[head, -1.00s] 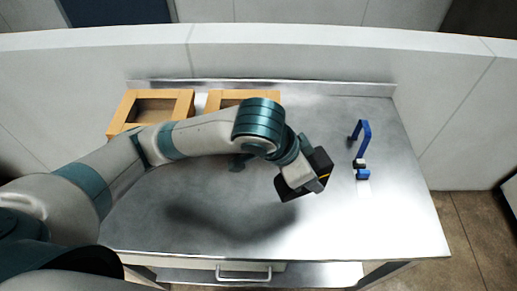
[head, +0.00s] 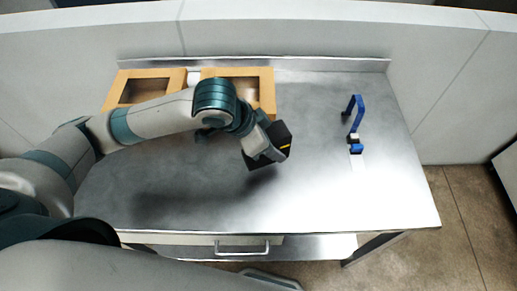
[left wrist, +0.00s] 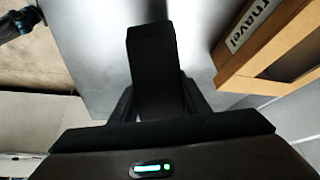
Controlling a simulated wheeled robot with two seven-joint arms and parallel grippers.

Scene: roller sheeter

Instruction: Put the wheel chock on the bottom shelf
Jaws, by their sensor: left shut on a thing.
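In the left wrist view the chock is a dark block (left wrist: 152,70) between the fingers of my left gripper (left wrist: 155,100). The bottom shelf (head: 313,247) is a steel sheet under the table, partly showing below the front edge; most of it is hidden by the tabletop and drawer. My right gripper is not in view.
Two orange-framed boxes (head: 265,95) stand at the back left of the table (head: 320,190). A blue bracket-like object (head: 358,114) stands at the right. A drawer with a handle (head: 242,246) is under the front edge. A table leg (head: 373,247) flanks the shelf's right side.

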